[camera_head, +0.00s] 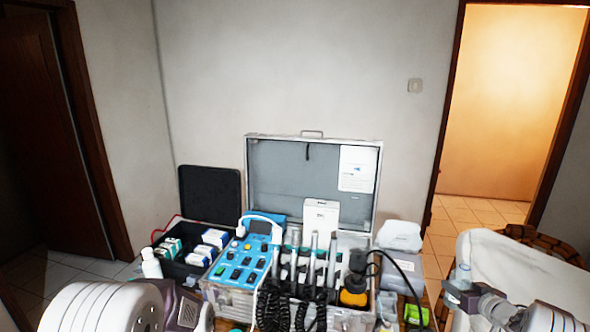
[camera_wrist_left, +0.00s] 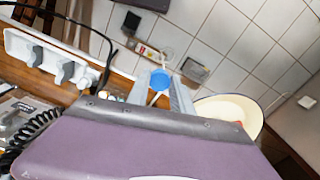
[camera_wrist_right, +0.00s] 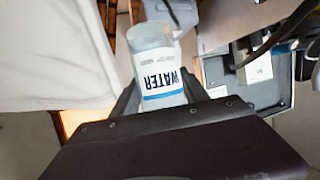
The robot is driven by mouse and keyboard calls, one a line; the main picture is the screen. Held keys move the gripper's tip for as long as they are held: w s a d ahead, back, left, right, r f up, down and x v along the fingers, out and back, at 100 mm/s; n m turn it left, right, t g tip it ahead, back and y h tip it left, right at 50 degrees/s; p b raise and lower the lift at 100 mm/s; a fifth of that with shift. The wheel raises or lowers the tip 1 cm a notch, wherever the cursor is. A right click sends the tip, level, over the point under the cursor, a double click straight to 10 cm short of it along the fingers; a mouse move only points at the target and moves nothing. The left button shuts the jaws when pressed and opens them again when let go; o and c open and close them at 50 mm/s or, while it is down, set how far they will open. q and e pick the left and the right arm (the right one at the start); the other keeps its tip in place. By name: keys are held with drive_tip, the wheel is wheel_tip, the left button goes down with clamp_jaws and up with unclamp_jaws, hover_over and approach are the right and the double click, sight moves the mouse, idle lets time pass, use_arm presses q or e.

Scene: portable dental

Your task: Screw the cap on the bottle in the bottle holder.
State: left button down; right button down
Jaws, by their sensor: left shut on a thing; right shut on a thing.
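The blue cap (camera_wrist_left: 160,80) sits between the fingers of my left gripper (camera_wrist_left: 162,92), which is shut on it. In the head view the left gripper is only partly seen at the lower left, and the cap cannot be made out. A clear bottle (camera_wrist_right: 155,70) with a white WATER label is between the fingers of my right gripper (camera_wrist_right: 160,98), which is shut on it. In the head view the right gripper (camera_head: 462,293) is at the lower right with the bottle (camera_head: 463,273). Cap and bottle are far apart. I cannot clearly make out the bottle holder.
An open metal case (camera_head: 312,185) holds a blue control panel (camera_head: 243,262) and several handpieces with cables. A black case (camera_head: 208,196) with small boxes is left of it. A white bottle (camera_head: 151,264) stands near my left arm. A white chair (camera_head: 525,270) is at the right.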

idle(0.3)
drive_tip(key=s+a+r+n+g+y, duration=0.1)
drive_tip(key=s+a+r+n+y, duration=0.1)
drive_tip(key=a, duration=1.3)
drive_tip(key=s+a+r+n+g+y, duration=0.1)
drive_tip(key=s+a+r+n+y, duration=0.2)
drive_tip(key=s+a, duration=0.4)
drive_tip(key=s+a+r+n+g+y, duration=0.1)
drive_tip(key=s+a+r+n+y, duration=0.2)
drive_tip(key=a, duration=2.1)
drive_tip(key=shift+s+r+y, duration=0.4)
drive_tip(key=shift+s+r, duration=0.3)
